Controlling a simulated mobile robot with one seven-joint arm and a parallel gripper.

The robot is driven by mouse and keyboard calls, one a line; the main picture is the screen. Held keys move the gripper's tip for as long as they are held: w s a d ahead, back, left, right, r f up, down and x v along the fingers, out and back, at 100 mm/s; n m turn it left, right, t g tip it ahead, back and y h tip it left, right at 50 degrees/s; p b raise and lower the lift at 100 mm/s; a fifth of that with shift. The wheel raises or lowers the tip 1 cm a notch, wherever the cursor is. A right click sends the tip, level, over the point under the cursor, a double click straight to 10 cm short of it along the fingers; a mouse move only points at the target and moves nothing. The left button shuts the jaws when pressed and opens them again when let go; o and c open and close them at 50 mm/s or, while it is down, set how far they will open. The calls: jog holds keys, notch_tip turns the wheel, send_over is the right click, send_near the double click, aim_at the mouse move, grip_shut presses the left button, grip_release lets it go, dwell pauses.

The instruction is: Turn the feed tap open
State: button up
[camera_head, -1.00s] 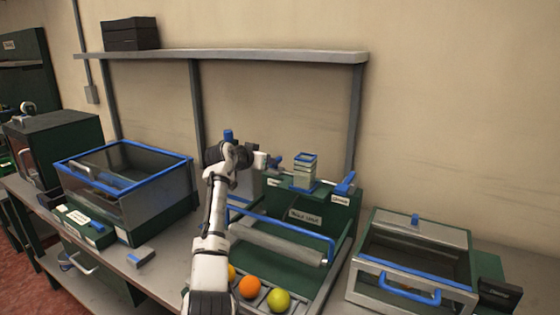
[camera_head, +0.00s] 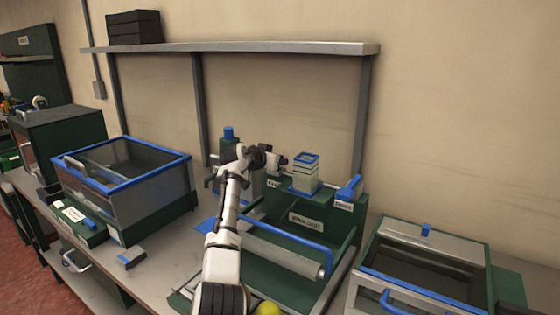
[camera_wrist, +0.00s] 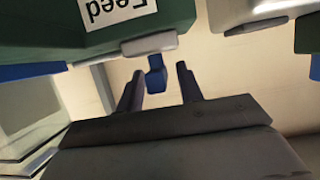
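The feed tap shows in the wrist view as a grey stub under a green body, with a short blue handle (camera_wrist: 156,79) pointing out. A white label reading "Feed" (camera_wrist: 110,10) sits upside down beside it. My gripper (camera_wrist: 160,72) is open, with one dark finger on each side of the blue handle. I cannot tell whether either finger touches it. In the head view my gripper (camera_head: 283,160) is at the back left of the green machine (camera_head: 318,217), left of the clear blue-rimmed hopper (camera_head: 305,172). The tap is mostly hidden there.
Another blue lever (camera_head: 348,187) stands right of the hopper. A blue-framed clear bin (camera_head: 150,205) is on the left, and a lidded box (camera_head: 425,252) with a blue handle is on the right. A yellow fruit (camera_head: 268,308) lies at the front. A shelf (camera_head: 230,47) runs above.

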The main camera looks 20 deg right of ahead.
dwell(0.3)
grip_shut()
jog(key=shift+t, duration=0.3)
jog(key=n+t+y, duration=0.2)
jog(key=shift+d+n, duration=0.15)
jog(key=shift+n, duration=0.25)
jog(key=shift+n+t+y+p, duration=0.45)
jog(key=shift+n+t+y, duration=0.45)
jog(key=shift+n+y, duration=0.65)
jog(key=shift+y, duration=0.25)
